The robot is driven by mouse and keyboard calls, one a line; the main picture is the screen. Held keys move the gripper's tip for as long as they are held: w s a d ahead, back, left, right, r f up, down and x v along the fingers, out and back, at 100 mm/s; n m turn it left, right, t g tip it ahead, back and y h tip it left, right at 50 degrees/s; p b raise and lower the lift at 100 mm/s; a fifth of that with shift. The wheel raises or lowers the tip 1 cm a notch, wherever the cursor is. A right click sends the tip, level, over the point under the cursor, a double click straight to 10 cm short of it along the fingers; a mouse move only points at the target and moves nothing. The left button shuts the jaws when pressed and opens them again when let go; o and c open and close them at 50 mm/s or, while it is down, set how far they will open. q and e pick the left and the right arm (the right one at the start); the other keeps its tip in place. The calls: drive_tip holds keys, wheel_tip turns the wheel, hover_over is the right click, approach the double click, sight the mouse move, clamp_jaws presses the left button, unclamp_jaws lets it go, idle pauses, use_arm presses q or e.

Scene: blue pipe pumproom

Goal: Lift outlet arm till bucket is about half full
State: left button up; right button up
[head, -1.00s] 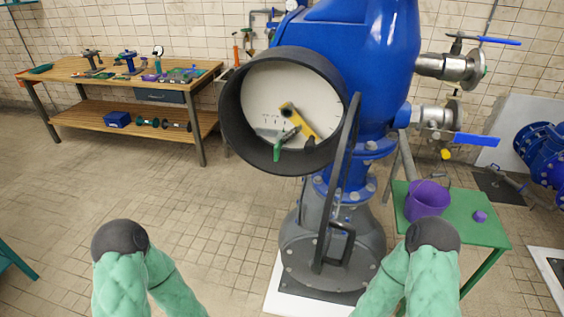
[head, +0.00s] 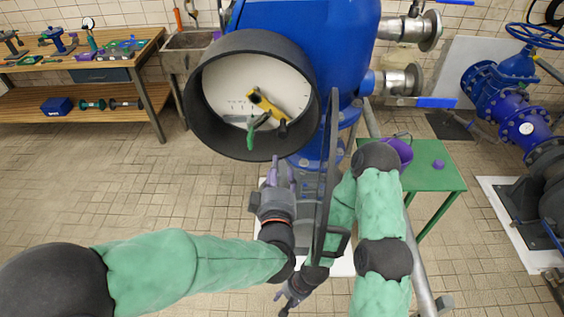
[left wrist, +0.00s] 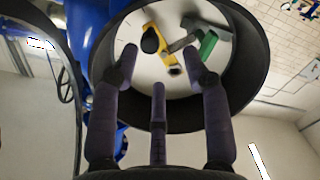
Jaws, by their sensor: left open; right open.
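A steel outlet valve (head: 402,80) on the right of the blue vessel has a blue lever arm (head: 436,102) lying about level, pointing right. The purple bucket (head: 402,148) is below it on a green table (head: 432,168), partly hidden by my right arm; its contents cannot be seen. My left gripper (head: 279,172) is open and empty, pointing up just below the round dial housing, well left of the valve. In the left wrist view its fingers (left wrist: 158,70) spread before the dial. My right gripper (head: 287,303) is open, low at the bottom edge, far from the lever.
A round black-rimmed housing (head: 200,115) holds yellow and green tools. A second valve (head: 410,30) is above the outlet. Floor at left is clear.

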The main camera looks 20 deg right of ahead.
sight(283, 137)
use_arm(q)
drive_tip(key=shift+t, duration=0.3)
drive_tip(key=w+d, duration=0.1)
drive_tip(key=w, duration=0.1)
drive_tip(key=w+r, duration=0.1)
drive_tip(key=w, duration=0.1)
drive_tip(key=w+d+r+p, duration=0.1)
drive_tip(key=w, duration=0.1)
drive_tip(key=shift+w+d+r, duration=0.1)
drive_tip(key=shift+d+r, duration=0.1)
drive_tip(key=shift+d, duration=0.15)
drive_tip(key=b+x, duration=0.1)
drive_tip(key=x, duration=0.3)
drive_tip(key=shift+b, duration=0.4)
drive_tip(key=shift+x, duration=0.8)
clamp_jaws()
drive_tip(key=shift+d+r, duration=0.1)
